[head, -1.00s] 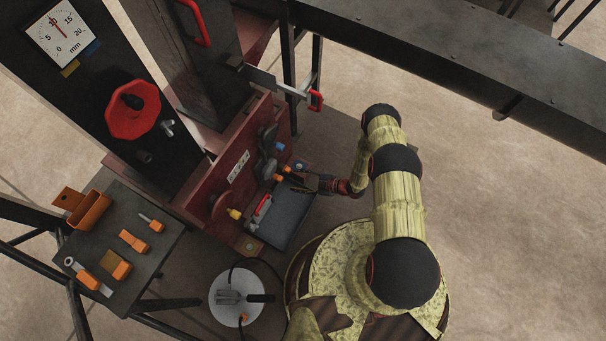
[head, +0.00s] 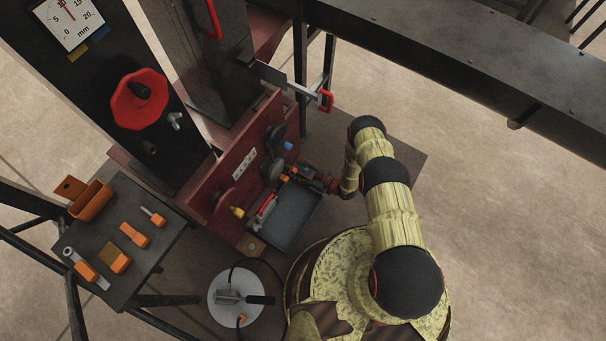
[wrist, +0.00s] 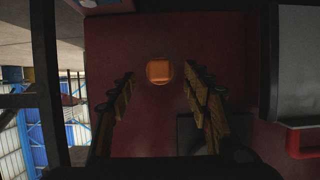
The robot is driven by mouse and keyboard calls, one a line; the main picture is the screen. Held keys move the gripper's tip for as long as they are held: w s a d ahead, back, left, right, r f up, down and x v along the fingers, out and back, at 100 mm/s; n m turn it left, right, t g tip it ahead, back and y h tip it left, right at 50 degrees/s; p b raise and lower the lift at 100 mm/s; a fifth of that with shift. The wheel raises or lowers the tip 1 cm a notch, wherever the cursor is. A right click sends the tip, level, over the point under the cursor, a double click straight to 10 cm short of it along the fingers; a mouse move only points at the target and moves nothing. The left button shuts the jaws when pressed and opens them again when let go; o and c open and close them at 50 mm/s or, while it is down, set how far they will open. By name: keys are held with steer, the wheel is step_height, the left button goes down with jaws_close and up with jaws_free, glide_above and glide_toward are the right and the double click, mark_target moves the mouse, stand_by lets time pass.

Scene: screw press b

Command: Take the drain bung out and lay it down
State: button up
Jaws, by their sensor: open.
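The drain bung (wrist: 159,71) shows in the wrist view as an orange square head set in a round seat on a dark red face. My gripper (wrist: 158,85) is open, with one finger to the left and one to the right of the bung. The bung lies ahead, between the fingertip lines, and I see no finger touching it. In the head view my gripper (head: 302,174) is low at the right end of the red press base (head: 237,176). Small orange parts show beside it there, but I cannot tell which is the bung.
A dark grey tray (head: 290,222) lies in front of the press base. A side table (head: 135,205) at left holds orange-handled tools and an orange bin (head: 92,201). A white round lid (head: 237,292) with a tool on it stands near my base.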

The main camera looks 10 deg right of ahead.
steer(key=shift+w+a+f, duration=0.1)
steer(key=shift+w+a, duration=0.1)
steer(key=shift+a, duration=0.05)
steer(key=shift+c, duration=0.4)
steer(key=c, duration=1.1)
steer(key=shift+c, duration=0.6)
steer(key=shift+o, duration=0.3)
jaws_close()
